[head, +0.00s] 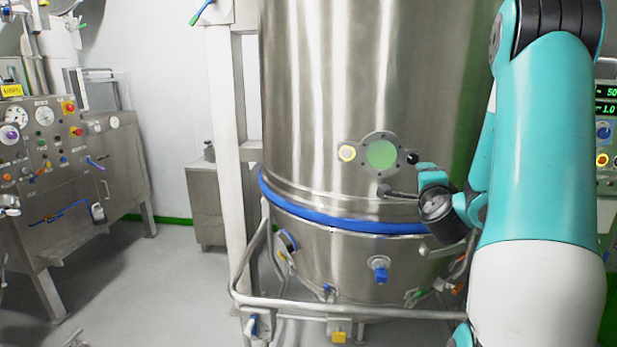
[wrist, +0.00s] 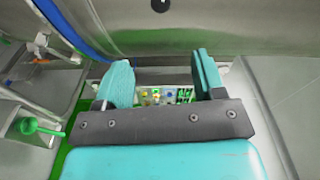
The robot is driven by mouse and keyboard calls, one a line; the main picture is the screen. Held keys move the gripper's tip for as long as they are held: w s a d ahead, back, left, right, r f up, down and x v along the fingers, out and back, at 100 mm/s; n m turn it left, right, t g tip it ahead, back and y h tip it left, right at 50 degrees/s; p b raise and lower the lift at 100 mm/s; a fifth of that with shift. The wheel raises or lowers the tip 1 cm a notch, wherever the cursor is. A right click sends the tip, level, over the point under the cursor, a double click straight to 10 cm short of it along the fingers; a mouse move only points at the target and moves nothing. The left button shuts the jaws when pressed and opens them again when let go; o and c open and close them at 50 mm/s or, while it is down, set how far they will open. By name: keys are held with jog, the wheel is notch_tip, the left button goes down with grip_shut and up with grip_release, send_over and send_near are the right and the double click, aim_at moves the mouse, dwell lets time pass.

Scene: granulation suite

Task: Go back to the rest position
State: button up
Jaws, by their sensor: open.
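My gripper (wrist: 163,82) shows in the wrist view with its two teal fingers spread wide apart and nothing between them. A panel with small lit buttons and green displays (wrist: 160,96) shows beyond the gap between the fingers. In the head view my teal and white arm fills the right side, in front of the large steel vessel (head: 330,90). My dark wrist joint is close to the vessel's lower right side; I cannot tell whether they touch.
The vessel has a blue band (head: 340,219), a round green sight glass (head: 382,154) and a pipe rail (head: 350,312) around its base. A control panel (head: 606,120) stands at the right edge, partly hidden. A steel control cabinet (head: 60,140) stands left. Grey floor (head: 150,290) between is clear.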

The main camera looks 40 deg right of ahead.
jog(key=shift+w, duration=0.1)
jog(key=w+a+n+y, duration=0.3)
jog(key=a+n+y, duration=0.2)
jog(key=a, duration=0.4)
jog(key=w+a+n+t+y, duration=0.1)
jog(key=w+a+n+y, duration=0.4)
jog(key=a, duration=0.5)
jog(key=w+a+n+y, duration=0.2)
jog(key=a+n+y, duration=0.35)
jog(key=a, duration=0.35)
jog(key=s+a+f+n+g+y, duration=0.1)
jog(key=s+a+n+g+y, duration=0.1)
jog(key=s+a+n+g, duration=0.45)
jog(key=s+a+f+n+g+y, duration=0.15)
jog(key=s+a+n, duration=0.25)
jog(key=a, duration=0.6)
jog(key=s+a+n+g, duration=0.1)
jog(key=s+n+g, duration=0.1)
jog(key=s, duration=0.4)
jog(key=s+a+n+g+h, duration=0.1)
jog(key=s+a+n+g, duration=0.1)
jog(key=s+n, duration=0.3)
jog(key=shift+s+a+r+g+b, duration=0.15)
jog(key=shift+s+g+b, duration=0.3)
jog(key=shift+s, duration=0.3)
jog(key=shift+c, duration=0.4)
